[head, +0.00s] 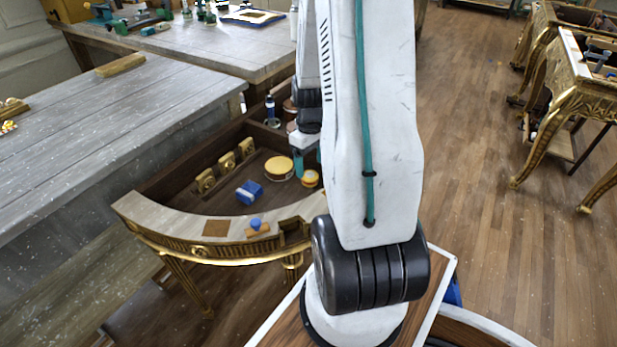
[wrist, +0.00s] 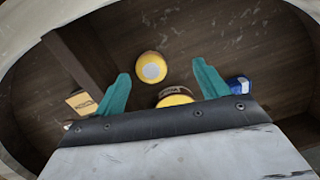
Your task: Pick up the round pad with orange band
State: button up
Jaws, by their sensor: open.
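The round pad with orange band (wrist: 152,67) lies on the dark wooden floor of the curved console in the wrist view. It has a pale grey centre inside a yellow-orange ring. In the head view it seems to be the smaller orange round (head: 310,179), just below my gripper (head: 308,163). My gripper's teal fingers (wrist: 160,70) are open and empty. In the wrist view the pad shows between and slightly beyond the fingertips, apart from both.
A larger round tin with a yellow lid (head: 279,168) sits close to the pad; it is partly hidden in the wrist view (wrist: 175,97). A yellow labelled box (wrist: 80,103) stands by a wooden divider. The console's raised rim (head: 165,220) curves around.

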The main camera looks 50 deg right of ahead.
aim_at(310, 174)
jog(key=shift+w+d+r+n+t+h, duration=0.2)
jog(key=shift+w+d+n+t+h, duration=0.1)
jog(key=shift+w+d+n, duration=0.35)
jog(key=shift+w, duration=0.2)
notch_tip(310, 174, down, 8)
jog(key=shift+s+d+r, duration=0.15)
jog(key=shift+c, duration=0.3)
jog(key=c, duration=1.1)
jog(key=shift+o, duration=0.2)
jog(key=shift+r, duration=0.1)
